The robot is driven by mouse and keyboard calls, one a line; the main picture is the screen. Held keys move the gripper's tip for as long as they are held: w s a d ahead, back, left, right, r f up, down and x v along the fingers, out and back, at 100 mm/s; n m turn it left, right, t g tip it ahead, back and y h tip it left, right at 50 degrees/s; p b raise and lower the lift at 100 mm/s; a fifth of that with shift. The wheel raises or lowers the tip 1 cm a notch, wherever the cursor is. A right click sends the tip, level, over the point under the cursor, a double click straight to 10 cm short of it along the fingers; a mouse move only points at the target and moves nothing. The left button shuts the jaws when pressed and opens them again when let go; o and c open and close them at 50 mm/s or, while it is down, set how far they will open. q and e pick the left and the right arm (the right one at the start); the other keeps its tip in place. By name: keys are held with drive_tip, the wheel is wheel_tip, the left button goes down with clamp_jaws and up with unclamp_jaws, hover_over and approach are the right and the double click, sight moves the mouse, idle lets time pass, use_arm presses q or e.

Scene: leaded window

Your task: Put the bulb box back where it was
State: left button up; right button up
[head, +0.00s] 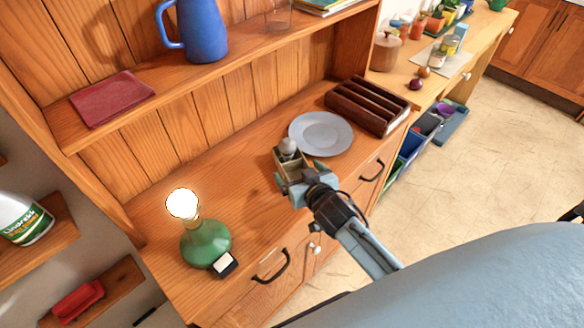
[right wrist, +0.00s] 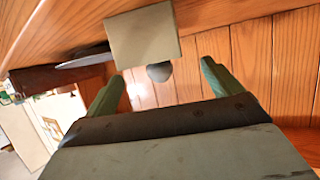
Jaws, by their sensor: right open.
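The bulb box (head: 291,171) is a small, open beige box on the wooden dresser top, just left of the grey plate. A grey bulb (head: 288,148) sticks up out of it. My right gripper (head: 298,186) is at the near side of the box, covering part of it. In the right wrist view, which looks upside down, the box (right wrist: 143,36) and the bulb (right wrist: 158,71) show ahead between the two green fingers, which are apart. The box seems just beyond the fingertips; I cannot tell whether they touch it. My left gripper is not in view.
A green lamp (head: 206,243) with a lit bulb stands at the left, a small black-and-white item (head: 224,264) beside it. A shelf with a blue jug (head: 198,32) overhangs behind. The counter between lamp and box is clear.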

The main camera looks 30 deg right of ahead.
sight(292, 163)
drive_tip(key=shift+d+f+x, duration=0.2)
drive_tip(key=shift+x, duration=1.15)
drive_tip(key=shift+d+f+x, duration=0.15)
drive_tip(key=shift+x, duration=1.2)
drive_tip(key=shift+s, duration=0.25)
drive_tip(key=c, duration=1.1)
